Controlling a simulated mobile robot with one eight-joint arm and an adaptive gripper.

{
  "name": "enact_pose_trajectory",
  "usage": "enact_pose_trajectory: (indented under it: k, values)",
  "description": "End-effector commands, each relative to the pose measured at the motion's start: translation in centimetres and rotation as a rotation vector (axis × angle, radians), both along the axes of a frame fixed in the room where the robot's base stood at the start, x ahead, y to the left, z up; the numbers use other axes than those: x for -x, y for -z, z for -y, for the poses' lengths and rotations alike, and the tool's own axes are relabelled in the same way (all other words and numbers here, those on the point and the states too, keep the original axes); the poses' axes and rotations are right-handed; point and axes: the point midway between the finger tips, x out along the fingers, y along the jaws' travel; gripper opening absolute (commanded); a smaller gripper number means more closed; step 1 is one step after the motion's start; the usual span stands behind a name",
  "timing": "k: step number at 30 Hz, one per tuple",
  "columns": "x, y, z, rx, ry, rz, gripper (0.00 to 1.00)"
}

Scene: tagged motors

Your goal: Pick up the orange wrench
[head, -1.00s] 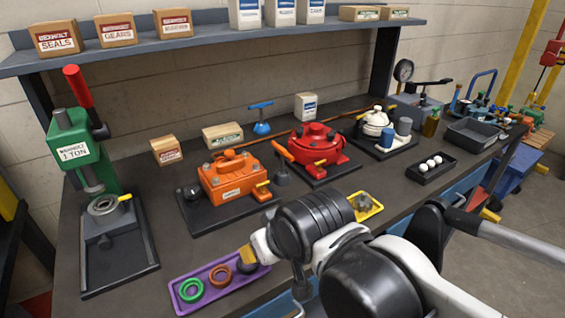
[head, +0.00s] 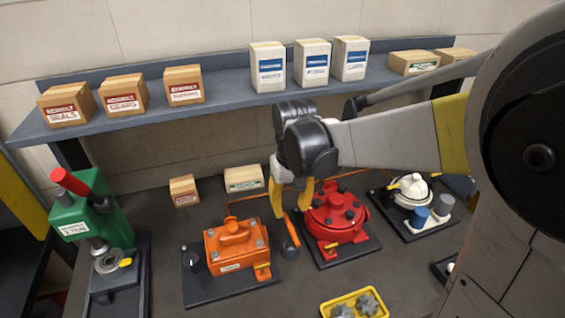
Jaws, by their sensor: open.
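The orange wrench (head: 291,229) shows as a slanted orange handle with a dark round end (head: 290,250) at the bottom. It is between the orange motor (head: 232,247) and the red motor (head: 337,215) on the bench. My gripper (head: 291,210) is open, its two yellow fingers pointing down just above or around the wrench's upper end. I cannot tell whether the fingers touch it, and the wrench's top is partly hidden by them.
The red motor is close on the gripper's right. Cartons (head: 244,179) stand behind, under a shelf (head: 220,106) holding boxes. A green press (head: 92,212) stands at left, a white motor (head: 411,189) at right and a yellow tray (head: 330,311) in front.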

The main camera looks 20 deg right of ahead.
Motion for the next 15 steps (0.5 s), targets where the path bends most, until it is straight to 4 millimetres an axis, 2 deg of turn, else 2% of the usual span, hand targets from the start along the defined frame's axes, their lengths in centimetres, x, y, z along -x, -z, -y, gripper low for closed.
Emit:
enact_pose_trajectory:
  k: [1, 4, 12, 15]
  values:
    - [-0.3, -0.3, 0.0, 0.0, -0.001, -0.016, 0.4]
    - [-0.6, 0.4, 0.0, 0.0, -0.001, -0.032, 0.4]
    - [-0.6, 4.9, 0.0, 0.0, 0.0, -0.034, 0.4]
    - [-0.6, 5.7, 0.0, 0.0, 0.0, -0.033, 0.4]
